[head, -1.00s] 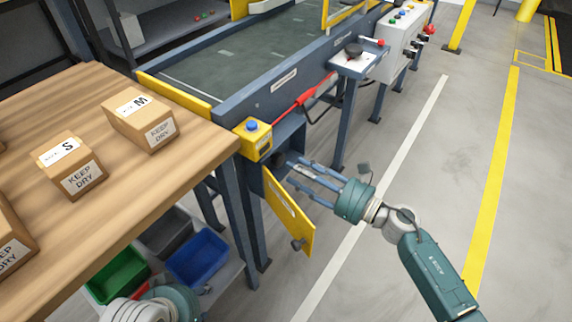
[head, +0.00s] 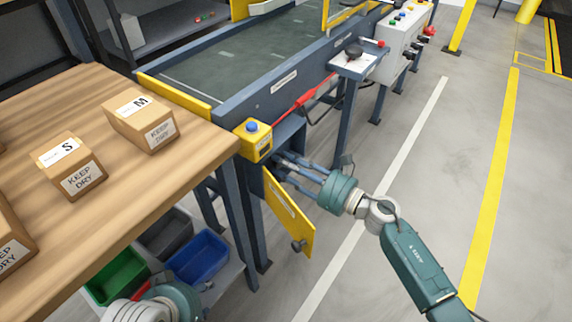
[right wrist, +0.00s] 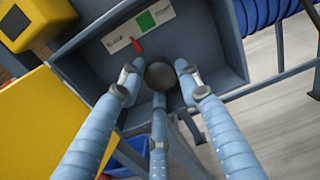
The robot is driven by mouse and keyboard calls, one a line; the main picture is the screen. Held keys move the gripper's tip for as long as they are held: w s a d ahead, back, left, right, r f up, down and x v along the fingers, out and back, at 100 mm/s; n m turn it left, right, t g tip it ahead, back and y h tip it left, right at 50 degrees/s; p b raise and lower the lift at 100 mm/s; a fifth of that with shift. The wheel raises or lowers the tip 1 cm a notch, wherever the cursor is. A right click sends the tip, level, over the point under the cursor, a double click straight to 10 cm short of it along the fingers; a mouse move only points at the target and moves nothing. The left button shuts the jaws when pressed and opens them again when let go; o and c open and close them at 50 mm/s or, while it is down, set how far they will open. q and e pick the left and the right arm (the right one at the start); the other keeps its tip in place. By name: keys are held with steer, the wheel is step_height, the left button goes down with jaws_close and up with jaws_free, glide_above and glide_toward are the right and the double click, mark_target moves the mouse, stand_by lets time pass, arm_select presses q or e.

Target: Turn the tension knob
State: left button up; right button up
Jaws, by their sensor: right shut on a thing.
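The tension knob (right wrist: 160,75) is a round dark knob in the right wrist view, inside an open blue-grey box (right wrist: 228,45) under the conveyor. My right gripper (head: 283,163) reaches into this box; in the right wrist view its three blue fingers (right wrist: 160,85) are closed around the knob. Behind the knob is a white scale (right wrist: 120,40) with a green zone (right wrist: 155,17) and a red pointer (right wrist: 136,44). The pointer stands left of the green zone.
A yellow door (head: 288,213) hangs open below the box, close to my right fingers. A yellow button box (head: 253,140) sits above. The wooden table (head: 120,225) with cartons is at left, bins (head: 200,257) below it. The floor (head: 430,190) at right is clear.

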arm_select(q)
steer(key=shift+s, duration=0.15)
arm_select(e)
steer(key=shift+f, duration=0.1)
arm_select(q)
steer(key=shift+s+a+f+g+p, duration=0.1)
steer(key=shift+s+f+g+p, duration=0.25)
steer(key=shift+f+p, duration=0.35)
steer(key=shift+s+a+f+g+p, duration=0.15)
steer(key=shift+s+f+g+p, duration=0.15)
steer(key=shift+f+p, duration=0.4)
steer(key=shift+s+a+f+g+p, duration=0.1)
steer(key=shift+s+f+g+p, duration=0.25)
steer(key=shift+f+p, duration=0.35)
arm_select(e)
steer(key=shift+s+f+m, duration=0.15)
steer(key=shift+m, duration=2.85)
steer(key=shift+s+f+m, duration=0.1)
steer(key=shift+m, duration=2.9)
steer(key=shift+a, duration=0.1)
steer(key=o, duration=0.9)
steer(key=shift+c, duration=0.2)
steer(key=shift+r, duration=0.1)
